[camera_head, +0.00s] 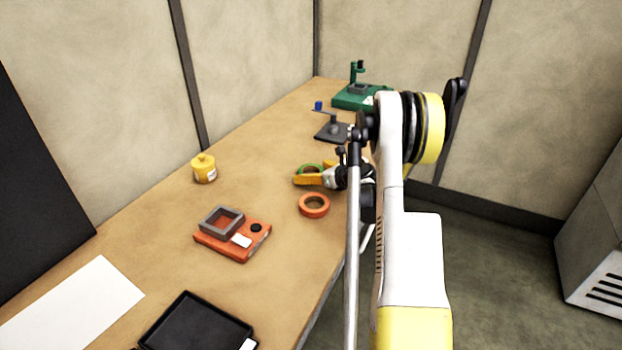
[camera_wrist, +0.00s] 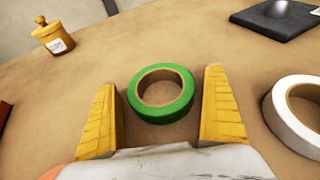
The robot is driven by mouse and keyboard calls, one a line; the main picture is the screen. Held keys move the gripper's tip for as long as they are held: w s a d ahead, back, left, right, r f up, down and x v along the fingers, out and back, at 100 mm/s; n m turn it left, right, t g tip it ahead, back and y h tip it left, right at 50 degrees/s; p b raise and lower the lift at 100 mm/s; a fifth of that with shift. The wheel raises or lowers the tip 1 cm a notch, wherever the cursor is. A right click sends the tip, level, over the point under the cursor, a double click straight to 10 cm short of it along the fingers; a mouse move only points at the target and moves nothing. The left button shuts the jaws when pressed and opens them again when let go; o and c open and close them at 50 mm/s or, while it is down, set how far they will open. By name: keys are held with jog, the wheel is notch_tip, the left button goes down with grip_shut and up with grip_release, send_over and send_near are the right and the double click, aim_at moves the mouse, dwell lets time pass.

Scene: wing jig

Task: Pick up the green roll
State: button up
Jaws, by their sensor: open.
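The green roll (camera_wrist: 161,93) lies flat on the table in the wrist view, a ring of green tape around a brown core. My gripper (camera_wrist: 166,105) is open, with one yellow finger on each side of the roll and visible gaps between the fingers and it. In the head view the green roll (camera_head: 309,169) shows only in part, behind the yellow fingers of my gripper (camera_head: 304,176). The fingers are not closed on it. I cannot tell exactly how high the fingertips are above the table.
A white roll (camera_wrist: 297,115) lies to the right of my gripper. An orange roll (camera_head: 314,205) is nearer the front. A yellow jar (camera_head: 204,168) stands to the left. A dark-based stand (camera_head: 332,130) and a green device (camera_head: 362,96) are further back. An orange device (camera_head: 233,236) sits front left.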

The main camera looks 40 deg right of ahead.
jog(key=shift+w+f, duration=0.15)
jog(key=shift+w, duration=0.2)
jog(key=c, duration=1.3)
